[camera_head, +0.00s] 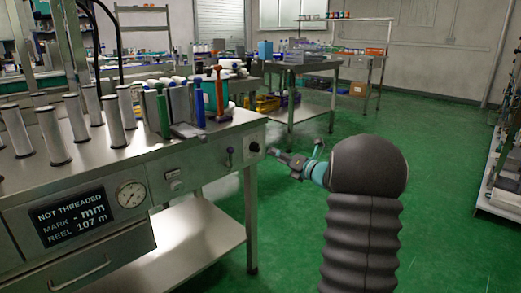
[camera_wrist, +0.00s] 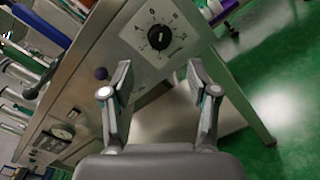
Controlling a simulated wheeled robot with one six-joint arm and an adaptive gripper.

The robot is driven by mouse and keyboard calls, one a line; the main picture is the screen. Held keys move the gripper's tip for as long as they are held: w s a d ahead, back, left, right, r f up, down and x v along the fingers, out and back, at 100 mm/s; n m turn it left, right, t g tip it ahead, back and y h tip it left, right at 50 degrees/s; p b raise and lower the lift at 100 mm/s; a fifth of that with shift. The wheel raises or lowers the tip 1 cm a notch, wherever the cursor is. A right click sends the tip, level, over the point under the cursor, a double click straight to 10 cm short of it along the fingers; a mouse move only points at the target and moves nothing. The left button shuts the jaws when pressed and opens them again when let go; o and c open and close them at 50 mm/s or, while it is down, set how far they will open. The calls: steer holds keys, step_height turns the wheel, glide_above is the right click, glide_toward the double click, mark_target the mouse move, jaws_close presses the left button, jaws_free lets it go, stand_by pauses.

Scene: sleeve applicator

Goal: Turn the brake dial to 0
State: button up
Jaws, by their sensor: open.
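The brake dial is a black round knob (camera_wrist: 158,37) on a white scale plate (camera_wrist: 140,46), seen ahead of my gripper in the wrist view. A pale pointer mark shows on the knob. Numbers ring it, too small and tilted to read surely. The dial (camera_head: 254,147) also shows in the head view, at the right end of the bench front. My gripper (camera_wrist: 159,82) is open and empty, its two fingers apart below the dial in the wrist view. In the head view my gripper (camera_head: 291,163) is just right of the dial, not touching it.
Green floor (camera_head: 300,225) lies open to the right.

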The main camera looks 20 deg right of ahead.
mark_target(258, 148)
steer(key=x, duration=0.8)
steer(key=shift+w+a, duration=0.15)
steer(key=shift+w, duration=0.2)
jaws_close()
